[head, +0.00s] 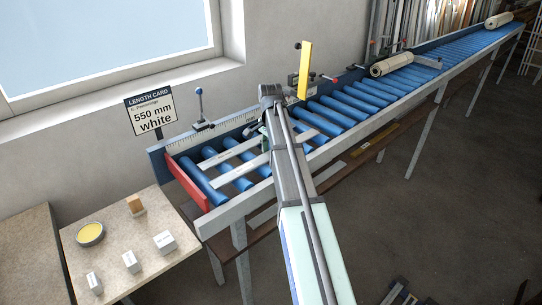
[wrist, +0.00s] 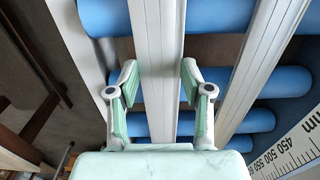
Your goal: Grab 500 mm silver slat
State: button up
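Two pale slats lie across the blue rollers at the left end of the roller table in the head view, a rear slat (head: 226,151) and a front slat (head: 242,166). In the wrist view, one ribbed pale grey slat (wrist: 160,40) runs between the fingers of my gripper (wrist: 160,78). My gripper is open, with one finger on each side of this slat and visible gaps to both. A second slat (wrist: 262,50) lies to the right, apart from the fingers. Which slat is silver and their lengths cannot be told. My arm hides the gripper in the head view.
A length card (head: 150,111) reads "550 mm white". A ruler (wrist: 290,152) runs along the table's back edge, and a red end stop (head: 188,184) closes its left end. A yellow upright (head: 305,70) stands behind my arm. A side table (head: 85,262) holds small blocks and a yellow dish.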

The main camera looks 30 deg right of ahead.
jog(key=c, duration=0.5)
jog(key=shift+w+r, duration=0.1)
jog(key=shift+r, duration=0.4)
notch_tip(320, 180, up, 13)
jog(key=b, duration=0.4)
jog(key=shift+w+r, duration=0.1)
notch_tip(320, 180, up, 4)
jog(key=p, duration=0.3)
grip_shut()
jog(key=shift+r+p, duration=0.95)
jog(key=shift+p, duration=0.2)
